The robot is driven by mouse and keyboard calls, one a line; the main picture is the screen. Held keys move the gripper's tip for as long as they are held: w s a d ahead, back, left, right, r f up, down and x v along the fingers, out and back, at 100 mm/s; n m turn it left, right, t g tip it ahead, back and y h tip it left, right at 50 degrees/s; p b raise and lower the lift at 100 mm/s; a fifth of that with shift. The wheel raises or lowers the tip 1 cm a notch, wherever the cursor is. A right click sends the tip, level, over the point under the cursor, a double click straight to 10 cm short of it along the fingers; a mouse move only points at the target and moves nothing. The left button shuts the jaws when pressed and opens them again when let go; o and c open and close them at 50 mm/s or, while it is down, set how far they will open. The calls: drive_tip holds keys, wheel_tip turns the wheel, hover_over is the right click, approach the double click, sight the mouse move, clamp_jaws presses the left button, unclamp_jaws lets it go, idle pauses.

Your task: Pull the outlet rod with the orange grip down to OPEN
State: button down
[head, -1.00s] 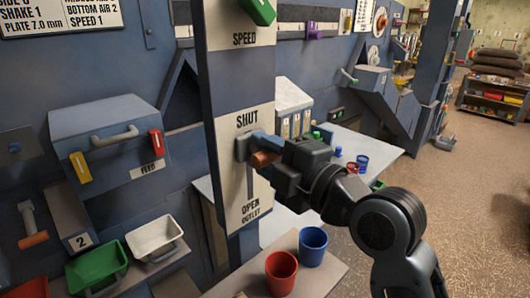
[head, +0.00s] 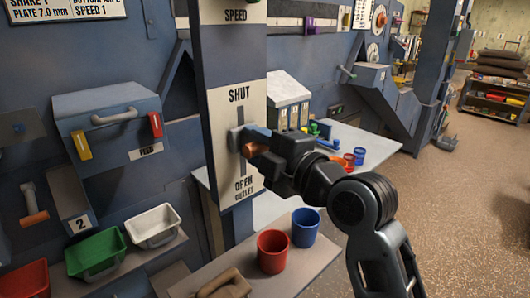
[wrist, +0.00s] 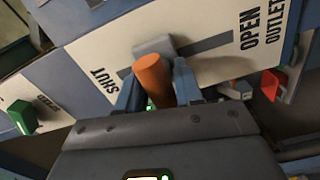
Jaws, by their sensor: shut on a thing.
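The outlet rod's orange grip (head: 252,148) sticks out from a grey block (head: 235,138) on the upright panel (head: 221,165). The block is about midway along the vertical slot, with SHUT above it and OPEN OUTLET below it. My gripper (head: 262,141) reaches in from the right and is shut on the orange grip. In the wrist view the orange grip (wrist: 153,78) stands between the two blue fingers, and the slot runs right towards the word OPEN.
Below the panel, a red cup (head: 272,252) and a blue cup (head: 305,228) stand on a ledge. A green bin (head: 95,254) and a white bin (head: 153,226) are at the left. A feed box (head: 108,125) with a handle is left of the panel.

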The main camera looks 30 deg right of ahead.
wheel_tip(320, 180, down, 7)
drive_tip(key=b, duration=0.6)
drive_tip(key=shift+f, duration=0.1)
drive_tip(key=c, duration=0.8)
unclamp_jaws()
drive_tip(key=shift+b+v, duration=0.65)
drive_tip(key=shift+v, duration=3.3)
